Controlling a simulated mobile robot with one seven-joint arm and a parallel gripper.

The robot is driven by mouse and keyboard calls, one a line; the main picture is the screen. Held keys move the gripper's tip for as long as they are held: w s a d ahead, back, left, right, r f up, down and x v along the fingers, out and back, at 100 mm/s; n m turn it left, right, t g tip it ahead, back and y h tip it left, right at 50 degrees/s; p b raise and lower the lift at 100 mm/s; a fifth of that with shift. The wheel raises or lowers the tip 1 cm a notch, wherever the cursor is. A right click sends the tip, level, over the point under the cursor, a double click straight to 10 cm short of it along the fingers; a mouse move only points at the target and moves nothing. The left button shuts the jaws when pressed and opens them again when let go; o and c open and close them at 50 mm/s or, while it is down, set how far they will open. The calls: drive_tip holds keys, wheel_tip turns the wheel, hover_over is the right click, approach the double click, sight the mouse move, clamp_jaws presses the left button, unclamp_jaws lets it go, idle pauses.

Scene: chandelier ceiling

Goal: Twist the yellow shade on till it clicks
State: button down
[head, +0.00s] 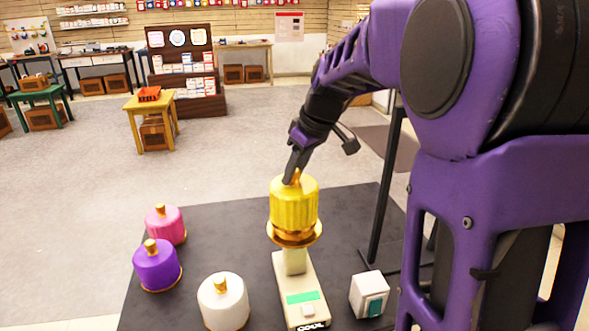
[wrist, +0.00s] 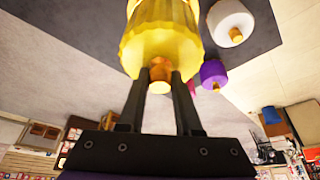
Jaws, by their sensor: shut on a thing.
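The yellow shade (head: 294,203) is a ribbed cylinder with a gold knob on top. It sits upright over a gold collar (head: 294,236) on a pale stand (head: 299,290) on the dark table. My gripper (head: 293,173) comes down from above and is shut on the shade's knob. In the wrist view the two dark fingers of my gripper (wrist: 160,85) stand on either side of the gold knob, with the yellow shade (wrist: 160,42) beyond. I cannot tell whether the shade is fully seated on the collar.
A pink shade (head: 166,225), a purple shade (head: 158,267) and a white shade (head: 223,303) stand left on the dark table (head: 225,235). A white block with a teal face (head: 369,294) is right of the stand. A dark post (head: 386,190) rises behind it.

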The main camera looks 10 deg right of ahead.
drive_tip(key=shift+f+b, duration=0.9)
drive_tip(key=shift+f, duration=0.5)
drive_tip(key=shift+r+m, duration=0.15)
drive_tip(key=shift+m, duration=0.85)
drive_tip(key=m+t+h+p, duration=0.1)
drive_tip(key=m+h, duration=0.1)
drive_tip(key=m, duration=0.3)
drive_tip(key=m+h, duration=0.1)
drive_tip(key=m, duration=0.2)
drive_tip(key=shift+h, duration=0.4)
drive_tip(key=shift+m+g+h, duration=0.3)
drive_tip(key=shift+m+h, duration=0.2)
drive_tip(key=shift+m, duration=1.1)
unclamp_jaws()
